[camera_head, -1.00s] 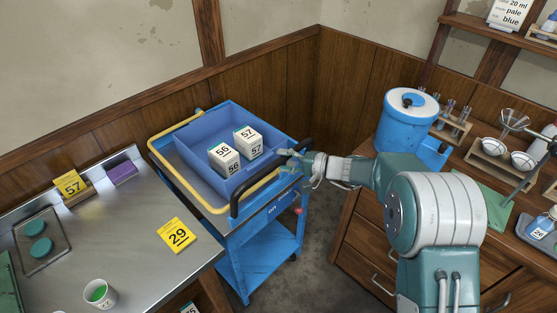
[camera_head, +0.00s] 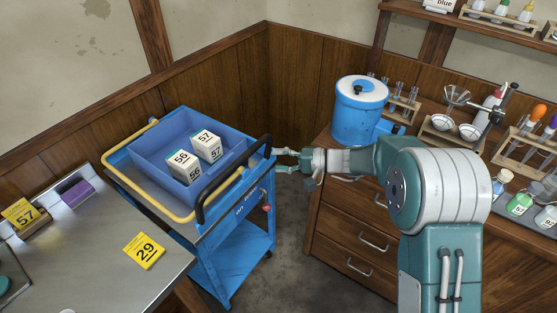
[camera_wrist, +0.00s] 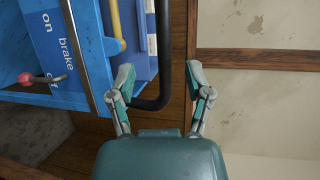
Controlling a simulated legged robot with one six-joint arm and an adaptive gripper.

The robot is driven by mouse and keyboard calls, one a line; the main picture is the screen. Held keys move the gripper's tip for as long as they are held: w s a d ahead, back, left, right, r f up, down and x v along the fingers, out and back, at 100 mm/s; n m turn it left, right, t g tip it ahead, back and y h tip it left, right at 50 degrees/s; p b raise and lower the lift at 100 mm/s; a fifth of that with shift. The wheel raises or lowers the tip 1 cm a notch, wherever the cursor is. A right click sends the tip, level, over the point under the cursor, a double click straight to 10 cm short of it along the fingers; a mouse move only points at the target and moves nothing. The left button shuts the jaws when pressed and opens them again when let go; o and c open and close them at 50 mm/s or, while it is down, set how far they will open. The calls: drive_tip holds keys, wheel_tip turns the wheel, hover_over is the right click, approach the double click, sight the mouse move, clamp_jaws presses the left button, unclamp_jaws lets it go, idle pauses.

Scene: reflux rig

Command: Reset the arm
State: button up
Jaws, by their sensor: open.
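My gripper (camera_head: 284,161) is just right of the blue cart's (camera_head: 245,248) black push handle (camera_head: 232,181), with its fingers spread and nothing between them. In the wrist view the open fingers (camera_wrist: 158,82) show close to the black handle (camera_wrist: 163,55), which reaches to the left finger's side; I cannot tell whether they touch. A blue bin (camera_head: 143,150) on the cart's top holds two white boxes, one marked 56 (camera_head: 182,165) and one marked 57 (camera_head: 207,145).
A steel table (camera_head: 90,245) with yellow tags stands left of the cart. A wooden cabinet (camera_head: 345,225) to the right carries a blue drum (camera_head: 358,115), racks and glassware. Bare floor shows between cart and cabinet. The wall stands behind the cart.

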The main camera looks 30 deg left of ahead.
idle(0.4)
drive_tip(key=s+d+r+t+h, duration=0.25)
drive_tip(key=d+r, duration=0.25)
drive_tip(key=d, duration=0.4)
drive_tip(key=s+d+r+t+h, duration=0.1)
drive_tip(key=s+d+r+h, duration=0.2)
drive_tip(key=d+r, duration=0.45)
drive_tip(key=s+d+m+t+h, duration=0.1)
drive_tip(key=s+d+t+h, duration=0.2)
drive_tip(key=s+d, duration=0.4)
drive_tip(key=s+d+m+t+h, duration=0.1)
drive_tip(key=s+d+t+h, duration=0.3)
drive_tip(key=d, duration=1.7)
drive_tip(key=s+h, duration=0.2)
drive_tip(key=s, duration=0.1)
drive_tip(key=shift+s+r+m, duration=0.25)
drive_tip(key=shift+r+m, duration=0.1)
drive_tip(key=shift+m, duration=0.05)
drive_tip(key=shift+h, duration=0.25)
drive_tip(key=shift+c, duration=0.6)
drive_tip(key=shift+a, duration=0.15)
